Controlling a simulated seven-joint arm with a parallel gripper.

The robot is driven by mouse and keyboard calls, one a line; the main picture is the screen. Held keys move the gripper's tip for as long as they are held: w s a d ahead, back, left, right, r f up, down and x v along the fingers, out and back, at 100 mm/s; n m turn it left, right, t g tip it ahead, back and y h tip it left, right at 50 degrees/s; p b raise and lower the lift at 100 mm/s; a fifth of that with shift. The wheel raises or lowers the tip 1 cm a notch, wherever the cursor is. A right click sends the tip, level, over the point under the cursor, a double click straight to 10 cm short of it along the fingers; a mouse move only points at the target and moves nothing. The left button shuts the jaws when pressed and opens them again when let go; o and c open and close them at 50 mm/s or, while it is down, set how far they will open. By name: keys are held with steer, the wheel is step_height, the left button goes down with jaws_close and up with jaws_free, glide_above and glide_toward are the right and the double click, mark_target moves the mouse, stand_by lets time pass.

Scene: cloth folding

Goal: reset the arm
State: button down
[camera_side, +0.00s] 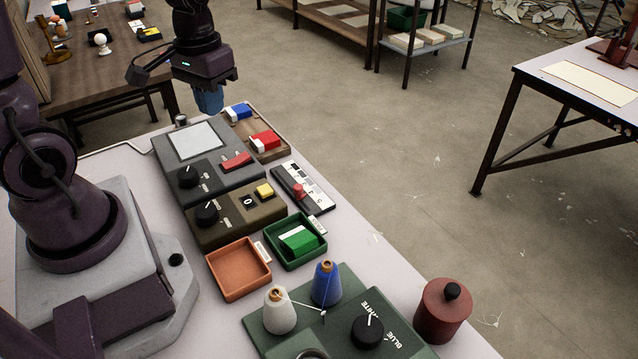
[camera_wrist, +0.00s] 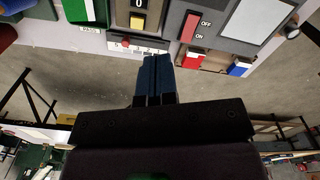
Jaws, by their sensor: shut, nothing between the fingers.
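My gripper (camera_side: 209,101) hangs in the air above the far end of the pale work table (camera_side: 360,259), at the upper left in the side view. Its blue fingers point down, beyond the grey control box (camera_side: 166,159). In the wrist view the two fingers of my gripper (camera_wrist: 158,62) lie together, shut and empty. No cloth shows in either view.
On the table stand a brown box (camera_side: 240,228) with a dial, a slider strip (camera_side: 316,199), an orange tray (camera_side: 239,288), a green tray (camera_side: 322,256), two thread cones and a dark red canister (camera_side: 442,315). A wooden tray (camera_side: 272,153) holds coloured blocks.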

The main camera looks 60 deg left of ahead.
steer(key=s+d+r+m+t, duration=0.4)
steer(key=d+r+t, duration=0.1)
steer(key=d+r, duration=0.5)
steer(key=v, duration=0.2)
steer(key=shift+d+r, duration=0.15)
steer(key=shift+r, duration=0.3)
steer(key=shift+w, duration=0.1)
